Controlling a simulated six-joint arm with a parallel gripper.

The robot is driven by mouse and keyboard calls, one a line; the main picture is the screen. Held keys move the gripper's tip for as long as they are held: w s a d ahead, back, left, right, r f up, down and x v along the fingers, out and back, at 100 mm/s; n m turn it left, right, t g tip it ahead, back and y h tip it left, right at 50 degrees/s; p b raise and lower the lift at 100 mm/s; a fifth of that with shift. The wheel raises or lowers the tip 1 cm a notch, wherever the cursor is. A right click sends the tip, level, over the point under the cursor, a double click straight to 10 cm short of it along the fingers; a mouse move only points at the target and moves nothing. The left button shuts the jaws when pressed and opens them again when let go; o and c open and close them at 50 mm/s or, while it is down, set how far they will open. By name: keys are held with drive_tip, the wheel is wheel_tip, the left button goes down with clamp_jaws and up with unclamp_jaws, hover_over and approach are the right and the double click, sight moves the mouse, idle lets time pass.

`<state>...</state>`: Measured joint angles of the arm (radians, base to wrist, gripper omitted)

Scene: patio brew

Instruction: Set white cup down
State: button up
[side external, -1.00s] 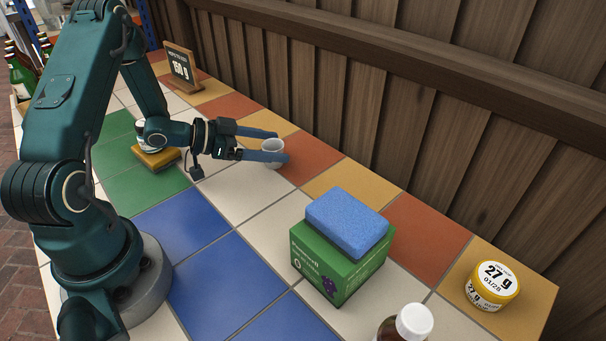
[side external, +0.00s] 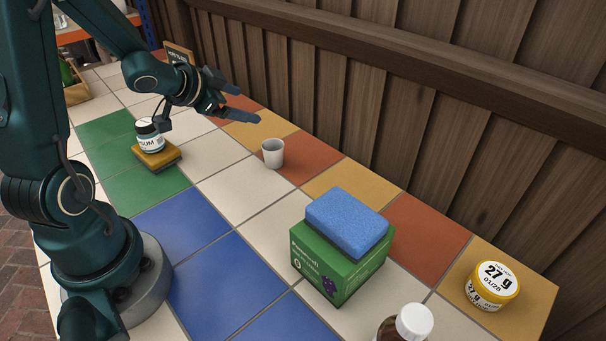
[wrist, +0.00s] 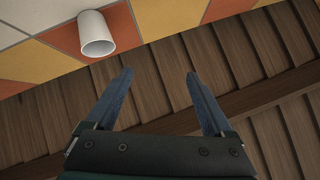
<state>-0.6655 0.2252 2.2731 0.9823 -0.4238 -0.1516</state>
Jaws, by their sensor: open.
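The white cup (side external: 273,153) stands upright on the tiled counter, at the edge of an orange tile near the wooden wall. In the wrist view the cup (wrist: 96,34) shows at the upper left, outside the fingers. My gripper (side external: 243,103) is open and empty, up and to the left of the cup in the side view, apart from it. In the wrist view my gripper (wrist: 158,78) has its two blue fingers spread, with the wooden wall behind them.
A blue sponge (side external: 346,220) lies on a green box (side external: 335,266). A labelled jar (side external: 149,137) stands on a yellow sponge-like block (side external: 157,157). A yellow jar (side external: 492,286) and a white-capped bottle (side external: 414,321) are at the right. A small sign (side external: 179,54) stands behind my gripper. Tiles around the cup are clear.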

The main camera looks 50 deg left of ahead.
drive_tip(key=s+d+r+n+g+h, duration=0.1)
drive_tip(key=s+d+r+g, duration=0.1)
drive_tip(key=s+d, duration=0.6)
drive_tip(key=s+d+r+n+g+h, duration=0.1)
drive_tip(key=s+d+r+n+g, duration=0.1)
drive_tip(key=s+d, duration=0.6)
drive_tip(key=shift+s+d+r+g, duration=0.35)
drive_tip(key=shift+d+r+g, duration=0.15)
drive_tip(key=shift+d+r, duration=0.2)
